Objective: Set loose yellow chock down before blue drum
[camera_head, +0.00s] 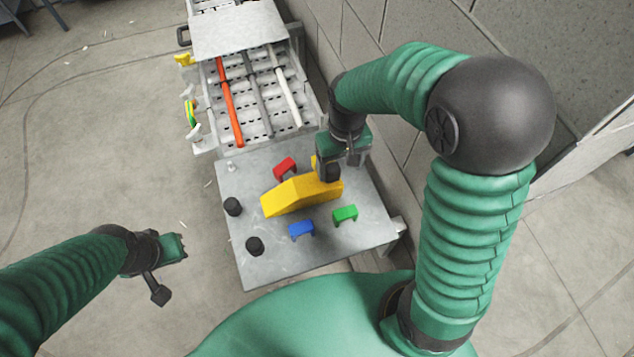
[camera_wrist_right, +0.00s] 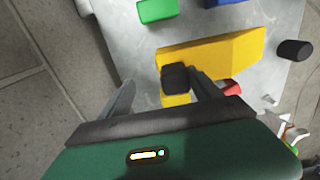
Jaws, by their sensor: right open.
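A large yellow wedge-shaped block (camera_head: 300,194) lies across the middle of the grey table; it also shows in the right wrist view (camera_wrist_right: 222,52). A small yellow piece (camera_head: 314,161), perhaps the loose chock, shows behind the wedge, partly hidden by my right gripper (camera_head: 344,166). In the right wrist view this small piece (camera_wrist_right: 172,100) lies below a dark fingertip of the right gripper (camera_wrist_right: 150,82). That gripper is open above the wedge's right end; whether it touches anything is unclear. My left gripper (camera_head: 170,270) is open and empty, left of the table. I cannot make out a blue drum.
Red (camera_head: 285,167), blue (camera_head: 301,229) and green (camera_head: 345,213) bridge-shaped pieces stand around the wedge. Two black cylinders (camera_head: 233,206) (camera_head: 254,246) stand at the table's left side. A slotted metal rack (camera_head: 258,100) with orange, grey and white rods adjoins the far edge. A block wall is close on the right.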

